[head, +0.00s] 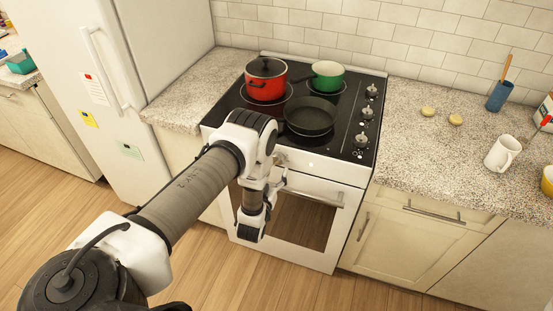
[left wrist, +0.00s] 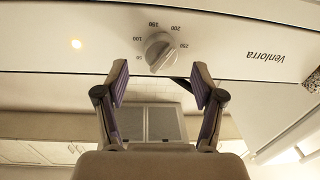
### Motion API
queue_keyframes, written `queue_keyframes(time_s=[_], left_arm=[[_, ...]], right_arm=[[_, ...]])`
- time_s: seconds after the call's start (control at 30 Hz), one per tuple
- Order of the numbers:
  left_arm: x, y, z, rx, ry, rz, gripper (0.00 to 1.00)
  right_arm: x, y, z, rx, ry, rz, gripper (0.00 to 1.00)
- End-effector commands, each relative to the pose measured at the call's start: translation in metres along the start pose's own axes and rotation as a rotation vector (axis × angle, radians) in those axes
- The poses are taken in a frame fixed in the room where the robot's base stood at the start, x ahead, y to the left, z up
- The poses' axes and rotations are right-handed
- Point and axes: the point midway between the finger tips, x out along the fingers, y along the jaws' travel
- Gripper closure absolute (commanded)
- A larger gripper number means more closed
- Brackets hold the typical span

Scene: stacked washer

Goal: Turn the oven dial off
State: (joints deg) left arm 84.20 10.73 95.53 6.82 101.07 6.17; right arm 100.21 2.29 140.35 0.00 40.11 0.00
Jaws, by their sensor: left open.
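The oven dial (left wrist: 159,52) is a round grey-white knob on the white oven front panel. It shows upside down in the left wrist view, with printed numbers from 50 to 250 around it. A raised grip runs across its face; I cannot tell exactly which mark it points at. My left gripper (left wrist: 157,82) is open and empty, with its two fingers apart on either side below the dial in that view. The fingers do not visibly touch it. In the head view my left arm hangs in front of the oven (head: 325,215) and partly covers its front. My right gripper is not in view.
A red pot (head: 266,85), a green pot (head: 328,75) and a dark pan (head: 309,117) stand on the cooktop, with several knobs (head: 366,112) along its right side. An oven handle (head: 318,197) sticks out below the panel. The wooden floor (head: 210,265) in front is clear.

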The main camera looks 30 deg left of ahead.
Motion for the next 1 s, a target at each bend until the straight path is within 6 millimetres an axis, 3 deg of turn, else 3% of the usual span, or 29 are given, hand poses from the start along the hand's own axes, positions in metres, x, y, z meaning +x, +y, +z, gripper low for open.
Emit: queue_keyframes(time_s=[0.2,0.47,0.63,0.67,1.0], left_arm=[[0.033,0.000,-0.002,0.000,0.001,0.000,0.32],[0.037,0.000,0.000,0.001,-0.001,0.000,0.32],[0.037,0.000,-0.001,0.001,-0.001,0.001,0.88],[0.037,0.000,-0.001,0.001,-0.001,0.001,0.92],[0.037,0.000,0.000,-0.019,-0.001,0.001,0.92]], right_arm=[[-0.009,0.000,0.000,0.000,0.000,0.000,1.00],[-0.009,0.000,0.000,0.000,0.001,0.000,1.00],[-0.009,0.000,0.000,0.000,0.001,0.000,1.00],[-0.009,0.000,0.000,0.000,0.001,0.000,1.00],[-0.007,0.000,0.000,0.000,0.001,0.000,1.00]])
